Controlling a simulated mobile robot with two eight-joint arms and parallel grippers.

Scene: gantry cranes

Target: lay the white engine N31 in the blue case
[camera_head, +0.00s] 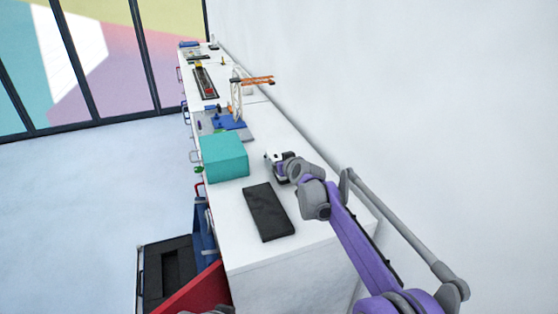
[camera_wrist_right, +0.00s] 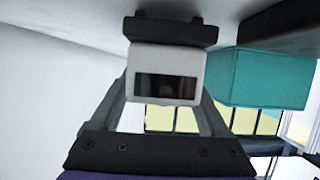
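My right gripper (camera_head: 277,161) is low over the white counter, with its arm coming in from the lower right. In the right wrist view a white block with a dark window, apparently the white engine (camera_wrist_right: 165,60), sits between the two grey fingers, which touch its sides. A black bar adjoins it above in that picture. Its number is not readable. In the head view the engine is small and partly hidden. A blue panel (camera_head: 204,235), perhaps part of the blue case, stands beside an open dark-lined tray (camera_head: 168,272) with slots. My left gripper is not seen.
A black slab (camera_head: 268,212) lies on the counter in front of my right gripper. A teal box (camera_head: 224,157) stands to its left. A gantry crane (camera_head: 238,100) stands farther back. A red panel (camera_head: 195,290) stands by the counter's front. The wall runs along the right.

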